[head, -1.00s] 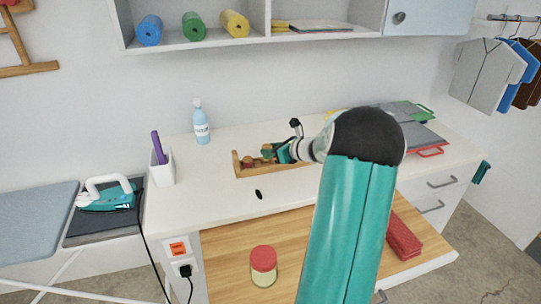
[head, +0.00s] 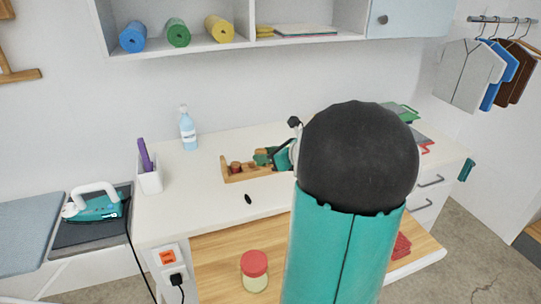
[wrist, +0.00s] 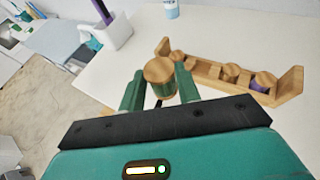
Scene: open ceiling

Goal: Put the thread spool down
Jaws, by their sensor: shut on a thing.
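The thread spool (wrist: 160,70) has a round wooden top and green thread. In the wrist view my gripper (wrist: 160,92) is shut on it, one green finger on each side. The spool appears upright, and its lower part is hidden. A wooden rack (wrist: 206,81) with several wooden-topped spools, one purple, stands beyond and to the right of it. In the head view my gripper (head: 277,156) and the green spool (head: 261,158) are at the rack (head: 236,178). I cannot tell whether the held spool touches anything.
A white pen cup (head: 149,182) and a blue bottle (head: 187,132) stand left of the rack. A small black object (head: 248,199) lies in front of it. A red-lidded jar (head: 254,265) stands on the lower wooden board. The white tabletop (head: 190,210) is clear at front left.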

